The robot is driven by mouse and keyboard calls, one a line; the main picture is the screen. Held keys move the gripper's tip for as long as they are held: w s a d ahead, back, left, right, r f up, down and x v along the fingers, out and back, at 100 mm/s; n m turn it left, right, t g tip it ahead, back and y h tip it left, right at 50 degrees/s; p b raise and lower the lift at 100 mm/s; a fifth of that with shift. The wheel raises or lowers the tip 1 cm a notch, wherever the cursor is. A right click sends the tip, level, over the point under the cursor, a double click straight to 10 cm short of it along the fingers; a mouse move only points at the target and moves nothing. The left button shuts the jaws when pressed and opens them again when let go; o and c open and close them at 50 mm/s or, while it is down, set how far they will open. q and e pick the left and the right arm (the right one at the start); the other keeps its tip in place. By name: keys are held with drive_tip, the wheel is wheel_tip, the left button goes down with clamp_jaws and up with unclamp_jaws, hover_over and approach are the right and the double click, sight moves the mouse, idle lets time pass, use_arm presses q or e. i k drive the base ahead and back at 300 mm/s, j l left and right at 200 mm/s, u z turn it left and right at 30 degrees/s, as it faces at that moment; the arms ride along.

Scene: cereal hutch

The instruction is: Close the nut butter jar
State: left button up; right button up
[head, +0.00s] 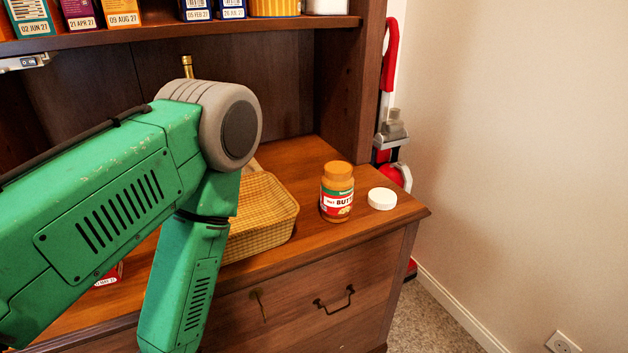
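The nut butter jar (337,193) stands upright on the wooden hutch top, near its right end. It has an orange-brown body and a red, green and white label. Its mouth shows no white lid on it. A round white lid (382,199) lies on the wood just to the right of the jar, apart from it. My green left arm comes in from the left and covers much of the counter. Its gripper is out of view or hidden. My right gripper is not in view.
A woven basket (272,225) stands left of the jar, partly behind my arm. A shelf (200,28) with several boxes runs above. A brown side panel (348,85) rises behind the jar. A red and grey upright appliance (390,130) stands beyond the hutch. The counter's front right corner is clear.

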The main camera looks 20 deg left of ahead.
sight(338, 179)
drive_tip(key=i+l+u, duration=0.2)
drive_tip(key=u, duration=0.3)
drive_tip(key=i+l+u, duration=0.1)
drive_tip(key=l+u, duration=0.35)
drive_tip(key=i+l+u, duration=0.1)
drive_tip(key=l+u, duration=0.75)
drive_tip(key=u, duration=0.15)
